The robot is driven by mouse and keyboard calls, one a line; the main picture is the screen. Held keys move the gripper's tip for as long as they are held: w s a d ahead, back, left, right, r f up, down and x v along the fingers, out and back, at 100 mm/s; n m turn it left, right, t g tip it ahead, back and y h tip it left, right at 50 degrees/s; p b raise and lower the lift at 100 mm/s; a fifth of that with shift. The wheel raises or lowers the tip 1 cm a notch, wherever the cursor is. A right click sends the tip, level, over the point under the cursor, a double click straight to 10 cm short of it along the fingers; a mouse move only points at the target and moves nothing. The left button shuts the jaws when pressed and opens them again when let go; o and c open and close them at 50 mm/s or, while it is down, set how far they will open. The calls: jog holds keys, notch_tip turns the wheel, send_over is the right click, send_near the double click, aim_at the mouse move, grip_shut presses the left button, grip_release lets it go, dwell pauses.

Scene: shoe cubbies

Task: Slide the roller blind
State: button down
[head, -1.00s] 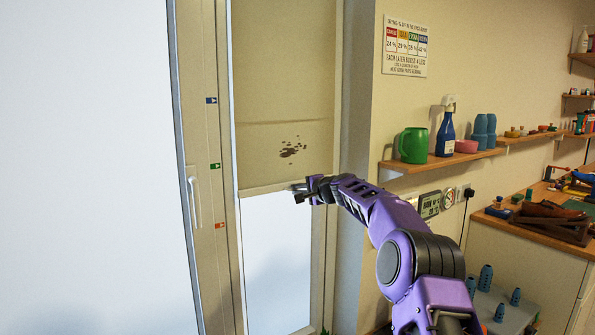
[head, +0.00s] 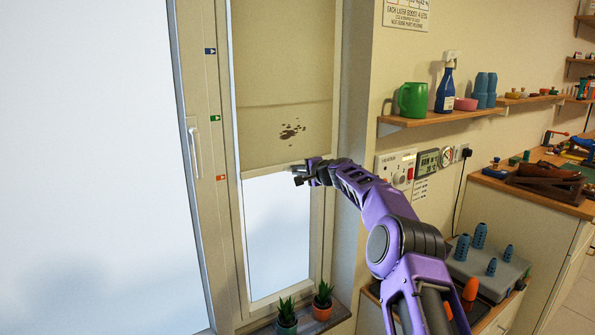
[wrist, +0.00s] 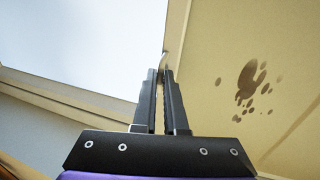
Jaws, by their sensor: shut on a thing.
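The beige roller blind (head: 280,90) covers the upper part of the narrow window and bears a dark stain. Its pale bottom bar (head: 262,173) lies about level with the orange tag on the frame. My gripper (head: 298,175) is at the right part of this bar. In the wrist view, the fingers (wrist: 160,72) are nearly together, with their tips at the blind's edge. They are shut on the bar; the exact contact is small and partly hidden. The stained blind (wrist: 285,60) fills the right side of that view, and bright glass (wrist: 90,45) the left.
Blue (head: 210,51), green (head: 215,118) and orange (head: 221,178) tags run down the window frame. Two potted plants (head: 287,312) (head: 322,300) stand on the sill below. A shelf (head: 440,118) with a green jug (head: 411,99) is at right. Glass below the bar is clear.

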jog(key=c, duration=1)
grip_release()
jog(key=b+v, duration=0.2)
jog(key=v, duration=1.5)
jog(key=shift+s, duration=0.2)
